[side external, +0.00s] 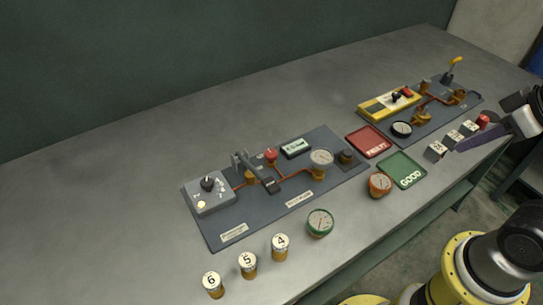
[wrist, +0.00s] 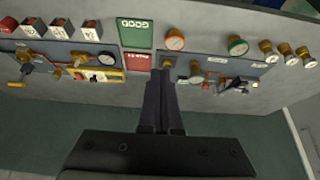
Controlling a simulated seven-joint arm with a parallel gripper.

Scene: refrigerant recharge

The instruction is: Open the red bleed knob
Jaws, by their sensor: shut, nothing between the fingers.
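A small red knob (side external: 271,155) stands upright on the copper pipework of the nearer grey panel (side external: 215,232) in the side external view, just behind a dark lever. I cannot tell its turn position. My gripper (side external: 461,147) is at the right of the side view, far from the knob, over the labelled blocks. Its dark fingers (wrist: 160,84) are together and empty in the wrist view, pointing toward the trays.
A red tray (side external: 358,136) and a green tray (side external: 412,181) lie between the two panels. Loose gauges (side external: 320,222) and numbered cylinders (side external: 248,264) stand along the front. A second panel (side external: 395,133) with a yellow device (side external: 376,108) is behind. The table's left side is clear.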

